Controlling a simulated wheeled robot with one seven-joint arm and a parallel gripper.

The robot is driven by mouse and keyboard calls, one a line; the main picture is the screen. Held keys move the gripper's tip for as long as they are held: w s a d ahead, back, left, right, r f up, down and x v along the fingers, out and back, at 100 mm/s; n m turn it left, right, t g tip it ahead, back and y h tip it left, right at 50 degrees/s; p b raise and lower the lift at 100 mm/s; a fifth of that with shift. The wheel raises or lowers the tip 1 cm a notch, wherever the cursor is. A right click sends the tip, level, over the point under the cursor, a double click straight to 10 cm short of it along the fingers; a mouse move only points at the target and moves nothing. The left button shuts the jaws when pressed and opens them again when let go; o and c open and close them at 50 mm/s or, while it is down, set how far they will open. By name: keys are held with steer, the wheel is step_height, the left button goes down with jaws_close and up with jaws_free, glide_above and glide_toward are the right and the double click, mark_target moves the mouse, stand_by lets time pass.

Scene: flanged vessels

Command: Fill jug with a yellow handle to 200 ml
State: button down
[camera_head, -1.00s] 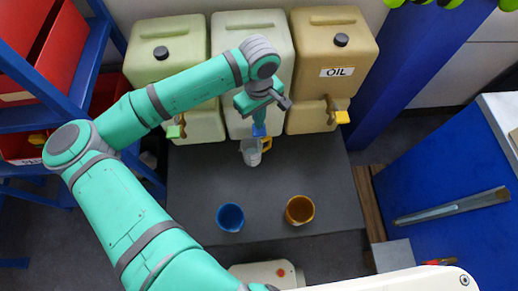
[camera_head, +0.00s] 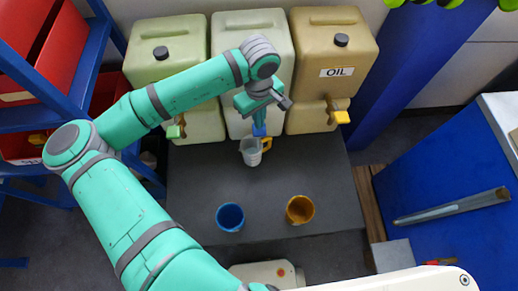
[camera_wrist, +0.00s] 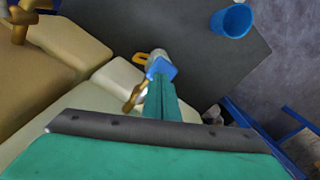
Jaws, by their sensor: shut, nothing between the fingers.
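The clear greyish jug (camera_head: 250,156) with a yellow handle (camera_head: 266,144) stands on the dark platform, below the blue tap handle (camera_head: 259,130) of the middle white canister (camera_head: 252,35). The jug's rim also shows in the wrist view (camera_wrist: 158,54), partly hidden behind the blue tap handle (camera_wrist: 161,68). My gripper (camera_head: 257,113) is shut and empty, its fingers right at the blue tap handle; it also shows in the wrist view (camera_wrist: 164,88). The brass tap body (camera_wrist: 133,98) is beside the fingers. I cannot read the liquid level in the jug.
A blue cup (camera_head: 230,217) and an orange-brown jug (camera_head: 300,209) stand near the front of the platform (camera_head: 195,185). A greenish canister (camera_head: 165,50) and a tan OIL canister (camera_head: 335,55) flank the white one. The platform's middle is clear.

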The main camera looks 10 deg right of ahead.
stand_by(0.3)
step_height(320, 180, up, 8)
stand_by(0.7)
stand_by(0.4)
